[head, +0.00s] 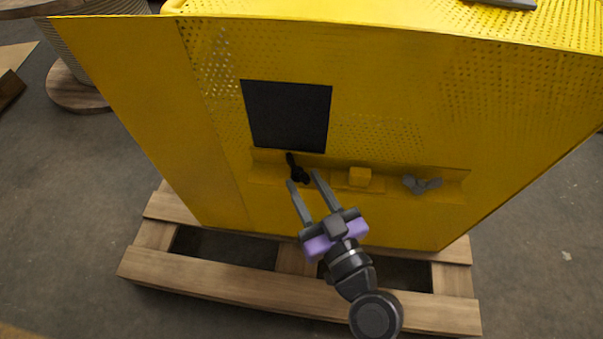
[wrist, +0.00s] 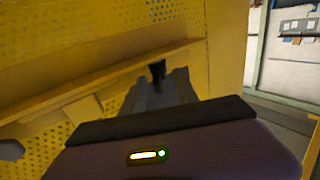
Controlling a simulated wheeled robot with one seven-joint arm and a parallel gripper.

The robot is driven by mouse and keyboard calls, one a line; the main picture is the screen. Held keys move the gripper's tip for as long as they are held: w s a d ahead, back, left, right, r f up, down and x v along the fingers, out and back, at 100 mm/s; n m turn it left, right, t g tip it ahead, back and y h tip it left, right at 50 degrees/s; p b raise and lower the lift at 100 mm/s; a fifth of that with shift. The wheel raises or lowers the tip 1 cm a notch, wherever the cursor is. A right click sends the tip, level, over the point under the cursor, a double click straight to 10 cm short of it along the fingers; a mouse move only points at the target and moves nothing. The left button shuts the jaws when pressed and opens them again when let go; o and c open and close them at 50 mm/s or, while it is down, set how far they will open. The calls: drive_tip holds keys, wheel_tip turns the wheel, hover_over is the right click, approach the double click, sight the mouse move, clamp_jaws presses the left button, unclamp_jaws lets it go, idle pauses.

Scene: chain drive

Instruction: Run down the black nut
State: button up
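The black nut (head: 298,172), a wing-like dark piece, sits at the left end of the yellow ledge on the yellow cabinet, in the head view. It also shows small and dark in the wrist view (wrist: 157,71), just beyond the fingertips. My gripper (head: 303,179) reaches up to it from below, with its two grey fingers apart. The fingertips are close to the nut; I cannot tell whether they touch it. In the wrist view the fingers (wrist: 163,91) lie on either side of the line to the nut.
A yellow block (head: 359,177) and a grey wing nut (head: 421,184) sit along the same ledge to the right. A dark square panel (head: 288,116) is above the ledge. The cabinet (head: 390,85) stands on a wooden pallet (head: 225,283). Open grey floor lies to the right.

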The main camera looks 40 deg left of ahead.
sight(298, 171)
drive_tip(key=shift+x, duration=1.4)
clamp_jaws()
